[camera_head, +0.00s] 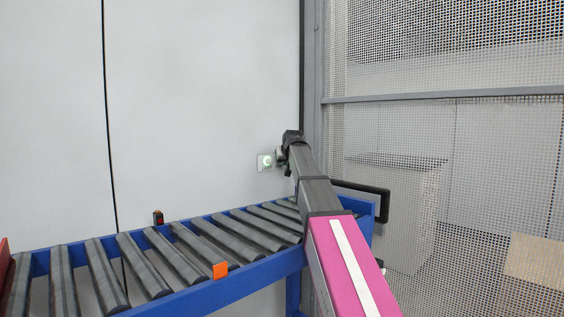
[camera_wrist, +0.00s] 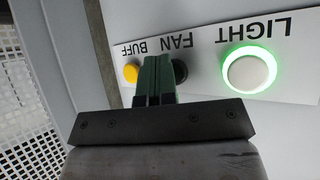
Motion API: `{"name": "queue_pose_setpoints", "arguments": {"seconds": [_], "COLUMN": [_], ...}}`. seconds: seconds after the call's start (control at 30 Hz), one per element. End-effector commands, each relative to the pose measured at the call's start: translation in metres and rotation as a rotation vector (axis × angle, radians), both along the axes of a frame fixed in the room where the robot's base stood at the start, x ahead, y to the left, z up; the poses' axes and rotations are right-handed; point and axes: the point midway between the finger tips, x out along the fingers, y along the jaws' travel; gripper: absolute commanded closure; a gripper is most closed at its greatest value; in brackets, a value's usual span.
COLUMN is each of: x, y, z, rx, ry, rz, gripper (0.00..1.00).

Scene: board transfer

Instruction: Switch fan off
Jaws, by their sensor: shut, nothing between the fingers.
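The switch panel (camera_wrist: 208,22) is a light plate with the words LIGHT, FAN and BUFF, upside down in the wrist view. My gripper (camera_wrist: 158,62) is shut and empty, its fingertips over the FAN position. A dark round FAN button (camera_wrist: 180,72) shows partly beside the fingers; the rest of it is hidden. I cannot tell whether the fingers touch it. The LIGHT button (camera_wrist: 249,71) is white with a lit green ring. The BUFF button (camera_wrist: 131,72) is yellow, left of the fingers. In the head view my gripper (camera_head: 281,157) is at the wall panel (camera_head: 261,167).
A blue-framed roller conveyor (camera_head: 225,290) runs below the panel, with an orange tag (camera_head: 220,270) on its near rail. A small dark device (camera_head: 158,217) stands at its far edge. A mesh fence (camera_head: 450,150) stands right of my arm.

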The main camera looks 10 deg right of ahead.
Motion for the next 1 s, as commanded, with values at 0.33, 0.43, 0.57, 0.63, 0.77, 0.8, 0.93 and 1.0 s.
{"name": "queue_pose_setpoints", "arguments": {"seconds": [0.33, 0.43, 0.57, 0.63, 0.77, 0.8, 0.93, 1.0], "x": [-0.014, -0.021, -0.030, -0.035, -0.044, -0.046, -0.050, -0.049], "y": [-0.009, -0.015, -0.021, -0.024, -0.031, -0.033, -0.036, -0.036], "z": [-0.001, -0.001, -0.001, -0.001, -0.001, -0.001, -0.001, -0.001], "rx": [-0.001, 0.000, 0.000, -0.001, -0.001, -0.001, -0.001, -0.001], "ry": [0.000, 0.000, 0.001, 0.001, 0.002, 0.002, 0.002, 0.002], "rz": [-0.001, -0.002, -0.002, -0.001, -0.001, -0.001, -0.001, -0.001], "gripper": [1.00, 1.00, 1.00, 1.00, 1.00, 1.00, 1.00, 1.00]}}
